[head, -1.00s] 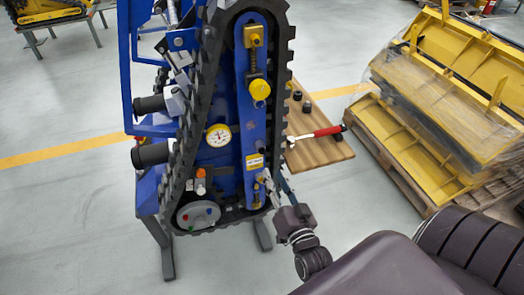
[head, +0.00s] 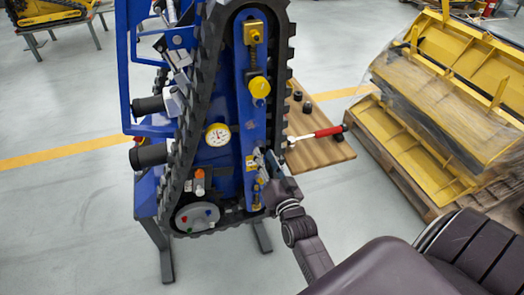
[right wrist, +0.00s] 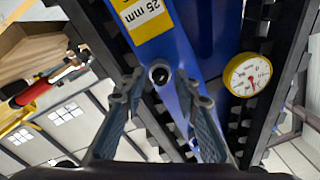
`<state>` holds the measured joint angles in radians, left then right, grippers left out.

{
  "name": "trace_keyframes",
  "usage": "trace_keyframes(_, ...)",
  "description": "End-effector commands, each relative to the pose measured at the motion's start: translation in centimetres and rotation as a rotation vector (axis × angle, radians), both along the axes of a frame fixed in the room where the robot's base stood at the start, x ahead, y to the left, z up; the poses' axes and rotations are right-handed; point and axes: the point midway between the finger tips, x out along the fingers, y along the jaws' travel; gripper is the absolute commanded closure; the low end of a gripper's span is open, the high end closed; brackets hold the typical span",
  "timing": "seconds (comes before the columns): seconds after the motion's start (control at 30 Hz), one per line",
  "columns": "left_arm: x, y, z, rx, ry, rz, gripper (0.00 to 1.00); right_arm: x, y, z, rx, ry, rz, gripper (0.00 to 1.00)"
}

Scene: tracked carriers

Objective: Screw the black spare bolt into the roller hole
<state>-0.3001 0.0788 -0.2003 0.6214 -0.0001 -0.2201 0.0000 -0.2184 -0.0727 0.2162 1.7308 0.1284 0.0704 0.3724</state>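My right gripper (head: 268,163) is at the lower part of the blue carrier frame (head: 253,130), beside the yellow label. In the right wrist view its fingers (right wrist: 161,86) are apart. A small round dark piece with a pale rim (right wrist: 159,74) shows between and just beyond the fingertips, under the "25 mm" label. It may be the black bolt's end or a hole; I cannot tell. The grey roller disc (head: 197,216), with red, green and blue spots, sits at the carrier's lower left; its hole is too small to make out. My left gripper is not in view.
A black track (head: 190,130) surrounds the frame. A gauge (head: 217,135) and an orange-topped fitting (head: 199,183) are left of my gripper. A wooden board (head: 320,150) behind holds a red-handled ratchet (head: 318,134) and black sockets (head: 307,106). Yellow parts (head: 440,80) are stacked at right.

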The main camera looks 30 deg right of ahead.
Motion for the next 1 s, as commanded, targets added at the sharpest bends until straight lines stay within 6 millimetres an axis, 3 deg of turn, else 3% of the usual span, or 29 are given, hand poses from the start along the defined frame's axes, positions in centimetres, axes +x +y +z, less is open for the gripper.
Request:
trace_keyframes(0.07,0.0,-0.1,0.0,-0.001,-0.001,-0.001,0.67,0.0,0.0,0.0,0.000,0.000,0.000,0.72)
trace_keyframes(0.3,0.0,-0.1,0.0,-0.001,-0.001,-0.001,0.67,0.0,0.0,0.0,0.000,0.000,0.000,0.99)
trace_keyframes(0.57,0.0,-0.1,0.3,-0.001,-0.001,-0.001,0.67,0.0,0.0,0.1,0.049,-0.012,0.001,1.00)
trace_keyframes(0.9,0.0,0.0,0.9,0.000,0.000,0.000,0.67,0.0,0.0,0.0,0.706,-0.169,0.001,1.00)
trace_keyframes(1.0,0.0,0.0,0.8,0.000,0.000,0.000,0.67,-0.1,0.0,-0.1,0.808,-0.193,0.001,1.00)
